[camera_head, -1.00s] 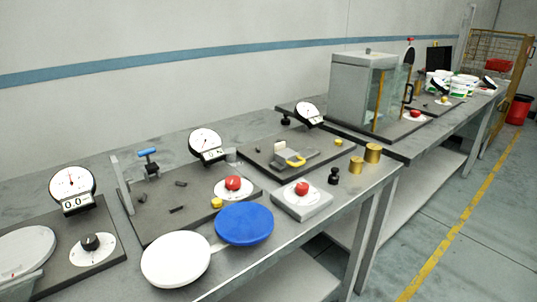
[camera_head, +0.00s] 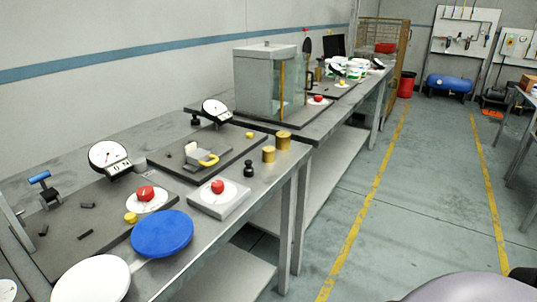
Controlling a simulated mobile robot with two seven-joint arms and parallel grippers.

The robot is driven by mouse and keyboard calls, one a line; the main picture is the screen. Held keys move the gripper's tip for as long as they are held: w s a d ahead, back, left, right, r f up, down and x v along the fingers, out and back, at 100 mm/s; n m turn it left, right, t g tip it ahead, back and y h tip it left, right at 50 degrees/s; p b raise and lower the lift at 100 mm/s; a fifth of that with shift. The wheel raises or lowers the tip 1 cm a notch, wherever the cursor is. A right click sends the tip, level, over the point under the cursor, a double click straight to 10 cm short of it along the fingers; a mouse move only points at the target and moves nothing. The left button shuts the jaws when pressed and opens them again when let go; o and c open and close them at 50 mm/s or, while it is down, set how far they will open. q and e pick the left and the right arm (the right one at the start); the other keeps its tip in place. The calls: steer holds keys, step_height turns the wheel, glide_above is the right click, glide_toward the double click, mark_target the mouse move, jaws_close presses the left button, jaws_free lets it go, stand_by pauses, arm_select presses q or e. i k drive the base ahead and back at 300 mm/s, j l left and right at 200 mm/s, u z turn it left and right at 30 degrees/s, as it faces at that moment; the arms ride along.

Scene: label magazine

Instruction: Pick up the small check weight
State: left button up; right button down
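Two brass cylindrical weights stand upright near the right end of the near bench: a slightly smaller one (camera_head: 268,154) in front and a larger one (camera_head: 283,139) behind it. A small black knobbed weight (camera_head: 248,168) stands just left of them. Another small black weight (camera_head: 195,118) stands farther back, by the dial gauge. I cannot tell from the picture which of these is the check weight. Neither of my grippers is in view.
The near bench (camera_head: 215,227) also carries a red-button box (camera_head: 220,197), a blue disc (camera_head: 162,234), a white disc (camera_head: 92,281) and a clamp fixture (camera_head: 198,156). A glass-fronted cabinet (camera_head: 270,85) stands beyond. The floor (camera_head: 400,190) to the right is clear.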

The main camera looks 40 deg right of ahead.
mark_target(268, 152)
steer(key=l+u, duration=0.1)
steer(key=l, duration=2.5)
